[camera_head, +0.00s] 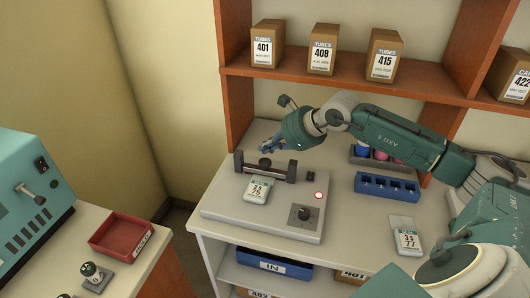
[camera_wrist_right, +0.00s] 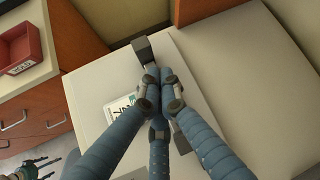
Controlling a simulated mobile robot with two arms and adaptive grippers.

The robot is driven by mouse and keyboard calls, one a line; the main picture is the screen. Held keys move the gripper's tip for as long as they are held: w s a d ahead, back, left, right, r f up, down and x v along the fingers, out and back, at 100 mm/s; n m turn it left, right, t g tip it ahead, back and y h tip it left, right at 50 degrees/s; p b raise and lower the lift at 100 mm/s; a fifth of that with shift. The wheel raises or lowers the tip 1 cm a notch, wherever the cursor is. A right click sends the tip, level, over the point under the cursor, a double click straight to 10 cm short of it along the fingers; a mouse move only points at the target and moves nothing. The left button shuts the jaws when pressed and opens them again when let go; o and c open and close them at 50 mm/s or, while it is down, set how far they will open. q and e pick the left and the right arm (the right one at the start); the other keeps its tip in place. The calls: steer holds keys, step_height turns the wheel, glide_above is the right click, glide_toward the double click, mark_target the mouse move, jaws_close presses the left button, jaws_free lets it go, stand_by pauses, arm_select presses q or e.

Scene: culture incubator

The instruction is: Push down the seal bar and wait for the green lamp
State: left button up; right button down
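The sealer (camera_head: 255,215) is a light grey flat machine on the bench. Its dark seal bar (camera_head: 265,168) lies across the back between two end blocks. A white pouch labelled 35 75 (camera_head: 257,188) lies at the bar's front; it also shows in the wrist view (camera_wrist_right: 118,108). The lamp (camera_head: 318,195) glows red. My right gripper (camera_head: 268,148) is just above the bar's middle. In the wrist view its blue fingers (camera_wrist_right: 160,76) are together over the bar, with nothing seen between them. Contact with the bar cannot be told. A dark jointed shape low left in that view may be my left gripper.
A black knob (camera_head: 304,213) is on the sealer's front right. A blue rack (camera_head: 387,187) and another labelled pouch (camera_head: 407,238) lie to the right. Shelves with cardboard boxes (camera_head: 323,50) stand behind. A red tray (camera_head: 122,236) is on the left bench, across a gap.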

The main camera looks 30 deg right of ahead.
mark_target(267, 162)
steer(key=shift+r, duration=0.75)
step_height(267, 162, up, 5)
steer(key=p, duration=0.3)
stand_by(0.8)
